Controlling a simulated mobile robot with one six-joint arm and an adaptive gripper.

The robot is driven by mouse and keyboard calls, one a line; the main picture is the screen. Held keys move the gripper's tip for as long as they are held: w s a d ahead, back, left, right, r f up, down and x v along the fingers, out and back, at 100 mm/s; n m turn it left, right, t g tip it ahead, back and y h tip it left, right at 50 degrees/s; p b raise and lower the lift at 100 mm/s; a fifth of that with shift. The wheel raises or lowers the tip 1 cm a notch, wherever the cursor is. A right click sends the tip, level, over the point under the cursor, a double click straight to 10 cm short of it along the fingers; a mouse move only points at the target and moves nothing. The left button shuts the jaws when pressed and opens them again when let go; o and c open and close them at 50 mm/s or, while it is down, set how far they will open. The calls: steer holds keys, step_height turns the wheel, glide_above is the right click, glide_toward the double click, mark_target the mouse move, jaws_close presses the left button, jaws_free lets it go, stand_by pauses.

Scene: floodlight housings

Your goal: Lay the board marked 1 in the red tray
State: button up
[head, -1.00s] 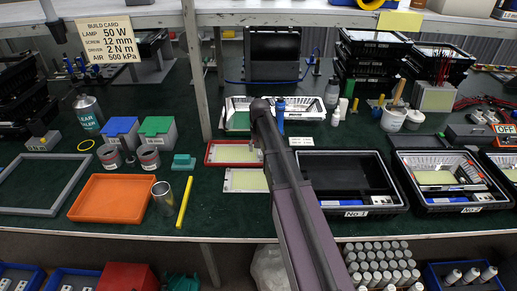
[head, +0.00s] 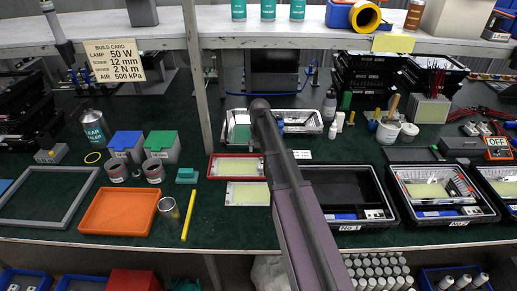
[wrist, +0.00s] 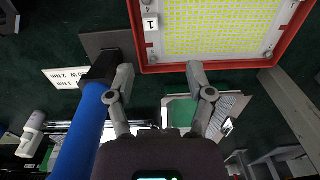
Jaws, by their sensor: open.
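The red tray (head: 210,167) is on the green bench left of my arm in the head view. A pale yellow board (head: 236,167) lies inside its rim. In the wrist view the board (wrist: 225,25) shows a white label with 1 at one corner, within the red tray's rim (wrist: 235,63). My gripper (wrist: 160,72) is open and empty, its fingers apart near the tray's edge and clear of the board. In the head view my arm hides the gripper. A second pale board (head: 247,193) lies on the bench in front of the red tray.
A white bin (head: 294,122) with a green item stands behind the red tray. A blue-handled tool (wrist: 85,130) is close beside my gripper. A black tray (head: 340,190) is right of my arm. An orange tray (head: 118,212) and a silver cylinder (head: 169,208) are to the left.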

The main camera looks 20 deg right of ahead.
steer(key=shift+r, duration=0.45)
steer(key=s+a+n+p, duration=0.1)
steer(key=s+a, duration=0.3)
steer(key=s, duration=0.8)
steer(key=s+a+r+n, duration=0.1)
steer(key=s+a, duration=0.3)
steer(key=s, duration=0.8)
steer(key=shift+s+a+r+n+p, duration=0.15)
steer(key=shift+s+a+n+p, duration=0.2)
steer(key=shift+n, duration=0.45)
